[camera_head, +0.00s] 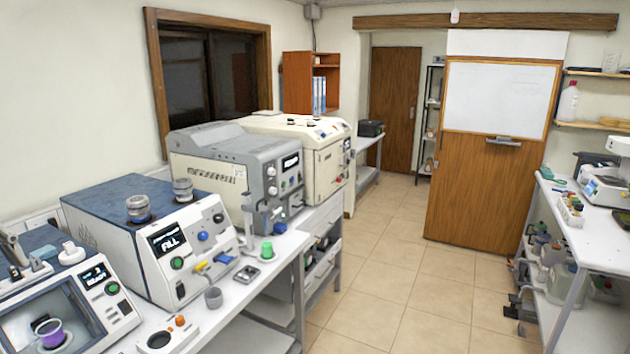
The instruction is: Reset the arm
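Neither of my arms nor either gripper shows in the head view. The left bench (283,243) carries the testing machines. A machine with a dark blue top (105,225) and a lit screen stands at the front left. A machine with an open chamber (60,315) stands at the left edge, with a purple cup (50,331) inside. A grey cup (213,297) and a small green-topped container (267,250) stand on the bench. What my grippers hold, if anything, cannot be seen.
A grey machine (235,160) and a cream machine (315,150) stand farther back on the left. A right-hand bench (590,240) holds bottles and instruments, with a cluttered lower shelf. The tiled floor (400,270) between the benches is clear. A wooden panel with a whiteboard (500,97) stands behind.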

